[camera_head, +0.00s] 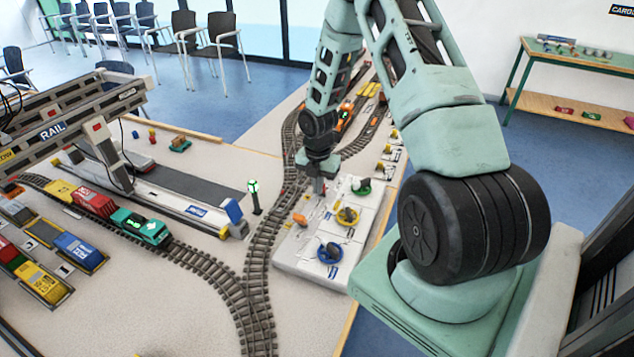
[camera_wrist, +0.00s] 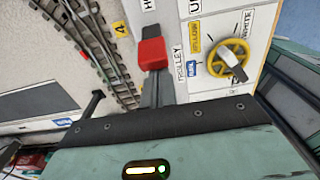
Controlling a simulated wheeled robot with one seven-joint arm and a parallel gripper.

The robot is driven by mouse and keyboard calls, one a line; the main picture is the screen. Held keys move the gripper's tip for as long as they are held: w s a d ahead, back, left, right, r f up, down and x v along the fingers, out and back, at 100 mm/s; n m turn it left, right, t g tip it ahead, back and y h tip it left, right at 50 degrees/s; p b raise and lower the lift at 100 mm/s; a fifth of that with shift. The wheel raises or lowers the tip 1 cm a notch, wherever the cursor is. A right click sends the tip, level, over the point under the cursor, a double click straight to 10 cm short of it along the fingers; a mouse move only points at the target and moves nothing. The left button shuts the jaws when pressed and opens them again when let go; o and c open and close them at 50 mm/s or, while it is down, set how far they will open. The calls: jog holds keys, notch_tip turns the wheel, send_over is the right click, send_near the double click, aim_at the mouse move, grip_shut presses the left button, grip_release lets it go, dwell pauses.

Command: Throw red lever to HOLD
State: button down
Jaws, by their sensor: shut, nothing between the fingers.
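The red lever (camera_wrist: 152,53) shows in the wrist view as a red block just beyond the tips of my gripper (camera_wrist: 154,78). I cannot tell whether the fingertips touch it. The fingers are shut with nothing between them. A label starting with "HO" is cut off at the top edge, beyond the lever. In the head view my gripper (camera_head: 319,184) points down over the far left part of the white control panel (camera_head: 290,250). The red lever is not clearly visible there.
A yellow handwheel (camera_wrist: 229,60) lies right of the lever, near "TROLLEY" and "YELLOW" labels; it also shows in the head view (camera_head: 347,216). A blue wheel (camera_head: 330,252) and a green one (camera_head: 361,187) share the panel. Train track (camera_head: 258,262) runs along its left side.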

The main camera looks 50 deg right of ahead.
jog(key=shift+w+d+r+y+p, duration=0.1)
jog(key=shift+d+r+y+p, duration=0.4)
jog(key=shift+p, duration=0.65)
jog(key=shift+w+d+g+y+p, duration=0.15)
jog(key=shift+d+g+y+p, duration=0.25)
jog(key=shift+y+p, duration=0.35)
jog(key=shift+w+d+f+g+y, duration=0.1)
jog(key=shift+w+d+g+y, duration=0.1)
jog(key=shift+d+y, duration=0.3)
jog(key=shift+w+d+f+g+y, duration=0.1)
jog(key=shift+w+d+g+y, duration=0.1)
jog(key=shift+d+y, duration=0.3)
jog(key=shift+w+d+b, duration=0.1)
jog(key=shift+d+b, duration=0.05)
jog(key=shift+b, duration=0.25)
jog(key=shift+r, duration=0.25)
jog(key=shift+r+p, duration=0.1)
jog(key=shift+p, duration=0.2)
jog(key=shift+r+p, duration=0.4)
jog(key=shift+r, duration=0.3)
